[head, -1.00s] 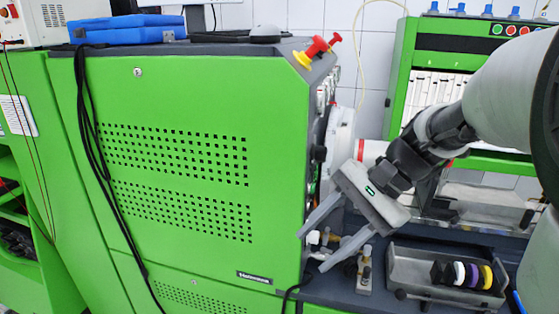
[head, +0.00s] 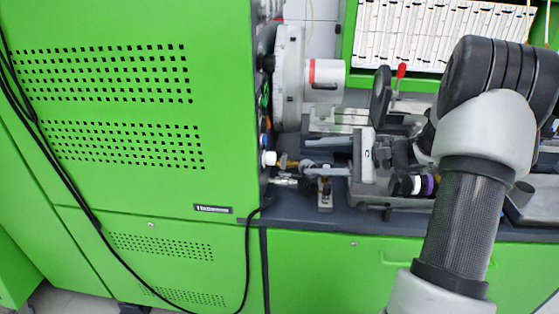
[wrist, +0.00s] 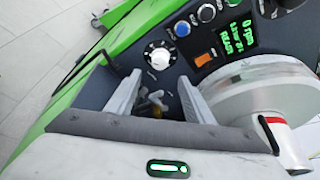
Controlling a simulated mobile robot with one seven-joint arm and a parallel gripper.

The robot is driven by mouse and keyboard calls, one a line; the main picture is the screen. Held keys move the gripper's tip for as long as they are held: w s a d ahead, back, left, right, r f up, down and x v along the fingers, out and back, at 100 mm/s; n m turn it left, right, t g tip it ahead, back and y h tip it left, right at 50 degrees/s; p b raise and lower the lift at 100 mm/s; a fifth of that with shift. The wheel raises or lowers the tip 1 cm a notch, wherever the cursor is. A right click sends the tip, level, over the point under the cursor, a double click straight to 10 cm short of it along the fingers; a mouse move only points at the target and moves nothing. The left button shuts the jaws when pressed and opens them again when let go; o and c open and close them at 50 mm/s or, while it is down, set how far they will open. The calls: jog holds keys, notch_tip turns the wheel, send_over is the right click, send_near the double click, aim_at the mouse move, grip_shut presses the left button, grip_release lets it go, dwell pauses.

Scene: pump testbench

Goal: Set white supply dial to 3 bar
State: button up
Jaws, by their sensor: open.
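The white supply dial (wrist: 159,57) is a round white knob on a dark scale plate on the bench's control panel, seen nearly face-on in the wrist view. In the head view it sticks out sideways from the panel edge as a white knob (head: 268,158). My gripper (wrist: 159,77) is open and empty, with one finger on each side below the dial in the wrist view. In the head view my gripper (head: 304,156) points left at the dial, with a gap between the fingertips and the knob. The dial's scale is too small to read.
A blue knob (wrist: 206,13), an orange switch (wrist: 204,59) and a green-lit display (wrist: 236,36) sit beside the dial. A white round housing (head: 290,80) stands above my gripper.

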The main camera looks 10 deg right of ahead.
aim_at(269, 159)
jog(key=x, duration=1)
jog(key=shift+w+a+b, duration=0.2)
jog(key=shift+a+b, duration=0.15)
jog(key=c, duration=1)
jog(key=shift+c, duration=0.2)
jog(key=shift+p, duration=0.5)
